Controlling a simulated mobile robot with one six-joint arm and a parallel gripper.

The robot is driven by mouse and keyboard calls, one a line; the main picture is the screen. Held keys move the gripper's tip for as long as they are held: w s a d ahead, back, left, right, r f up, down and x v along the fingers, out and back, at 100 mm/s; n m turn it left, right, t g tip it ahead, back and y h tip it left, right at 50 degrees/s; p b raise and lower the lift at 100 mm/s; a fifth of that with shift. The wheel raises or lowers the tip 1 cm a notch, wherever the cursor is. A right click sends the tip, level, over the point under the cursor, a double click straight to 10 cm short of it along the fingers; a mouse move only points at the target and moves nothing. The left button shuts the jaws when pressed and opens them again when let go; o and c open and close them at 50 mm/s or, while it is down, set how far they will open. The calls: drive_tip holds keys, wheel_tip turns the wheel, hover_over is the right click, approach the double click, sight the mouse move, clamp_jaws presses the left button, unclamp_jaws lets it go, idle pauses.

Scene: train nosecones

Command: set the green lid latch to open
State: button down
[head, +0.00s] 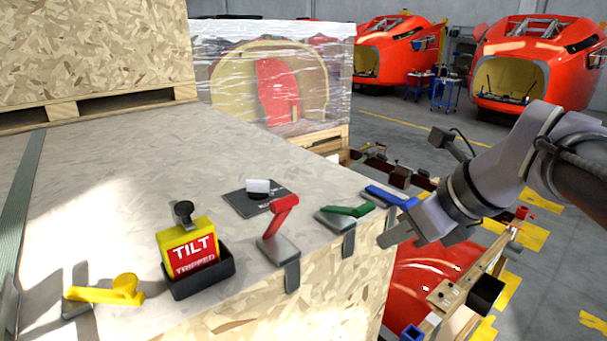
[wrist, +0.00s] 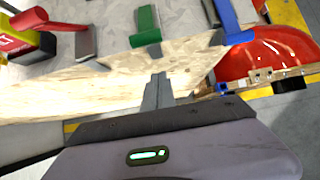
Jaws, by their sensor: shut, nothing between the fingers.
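The green lid latch (head: 349,210) sits near the crate lid's right edge, its green lever lying low over a grey plate. A grey metal strap hangs from it over the edge. It also shows at the top of the wrist view (wrist: 146,22). My gripper (head: 388,238) is shut and empty, beyond the lid's edge, to the right of the green latch and apart from it. In the wrist view its closed fingertips (wrist: 157,82) point toward the crate's side, below the green latch's strap.
The red latch (head: 279,220) has its lever raised, left of the green one. The blue latch (head: 388,196) is close by on the right, near my arm. A yellow latch (head: 108,291) and a tilt indicator (head: 192,252) stand farther left. A dark plate (head: 245,204) lies behind the red latch.

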sight(364, 205)
drive_tip(key=shift+w+a+r+p, duration=0.8)
drive_tip(key=shift+w+a+r, duration=0.2)
drive_tip(key=shift+w, duration=0.2)
drive_tip(key=shift+r, duration=0.15)
drive_tip(key=r+p, duration=0.1)
drive_tip(key=p, duration=0.2)
drive_tip(key=w+r+g+h+p, duration=0.1)
drive_tip(key=p, duration=0.2)
drive_tip(key=a+r+g+p, duration=0.1)
drive_tip(key=p, duration=0.2)
drive_tip(key=shift+w+r+h, duration=0.15)
drive_tip(key=shift+r+h, duration=0.15)
drive_tip(key=shift+r, duration=0.1)
drive_tip(key=shift+w+a+r+p, duration=0.45)
drive_tip(key=shift+w+r+p, duration=0.1)
drive_tip(key=shift+w+p, duration=0.1)
drive_tip(key=shift+w+a+r+p, duration=0.45)
drive_tip(key=shift+w+r+p, duration=0.05)
drive_tip(key=shift+w, duration=0.15)
